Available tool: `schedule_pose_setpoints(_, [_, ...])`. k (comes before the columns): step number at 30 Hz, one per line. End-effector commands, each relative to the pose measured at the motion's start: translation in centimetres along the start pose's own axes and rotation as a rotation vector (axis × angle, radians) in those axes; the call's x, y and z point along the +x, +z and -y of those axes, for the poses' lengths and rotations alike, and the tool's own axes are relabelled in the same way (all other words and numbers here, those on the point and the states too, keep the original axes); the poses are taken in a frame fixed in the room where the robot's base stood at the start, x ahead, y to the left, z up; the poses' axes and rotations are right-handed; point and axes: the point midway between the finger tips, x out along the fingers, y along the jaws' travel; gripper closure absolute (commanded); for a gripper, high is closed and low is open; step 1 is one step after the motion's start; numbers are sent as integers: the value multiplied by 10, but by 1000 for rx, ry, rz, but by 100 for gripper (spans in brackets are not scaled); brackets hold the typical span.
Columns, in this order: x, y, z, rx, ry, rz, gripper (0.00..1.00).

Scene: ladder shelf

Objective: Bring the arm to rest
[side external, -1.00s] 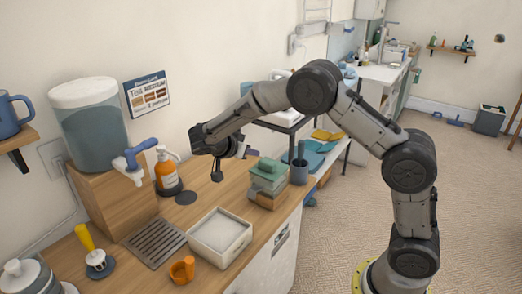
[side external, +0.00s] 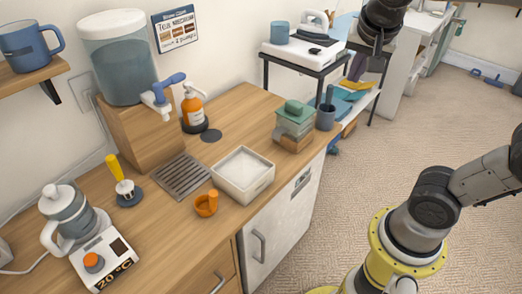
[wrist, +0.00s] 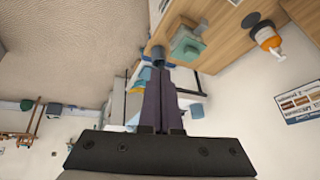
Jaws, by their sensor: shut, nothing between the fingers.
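My gripper (wrist: 164,72) shows in the wrist view with its two dark fingers pressed together and nothing between them. In the side external view a dark end part of my arm hangs in at the top right, in front of the far shelf and clear of the wooden counter (side external: 236,112). The middle of my arm runs out of the picture at the right. The wrist view is upside down, with the counter (wrist: 228,45) at its upper right.
On the counter stand a water dispenser (side external: 117,70), an orange bottle (side external: 193,105), a white tray (side external: 243,190), green stacked boxes (side external: 295,122) and an orange cup (side external: 206,204). A ladder shelf (side external: 303,62) stands behind. The carpet (side external: 420,120) is open.

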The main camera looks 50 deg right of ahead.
Motion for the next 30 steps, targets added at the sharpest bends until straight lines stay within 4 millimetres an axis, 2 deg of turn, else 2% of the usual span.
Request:
schedule_pose_setpoints(1, [-5,13,-14,-71,-50,29,100])
schedule_pose_setpoints(6, [-9,59,-41,-365,-206,96,100])
schedule_pose_setpoints(12, [-2,105,-53,-720,-362,121,100])
schedule_pose_setpoints(15, [3,118,-52,-871,-405,124,100])
schedule_pose_setpoints(21, [2,120,-47,-1048,-448,82,100])
schedule_pose_setpoints(30, [2,120,-47,-1077,-449,76,100])
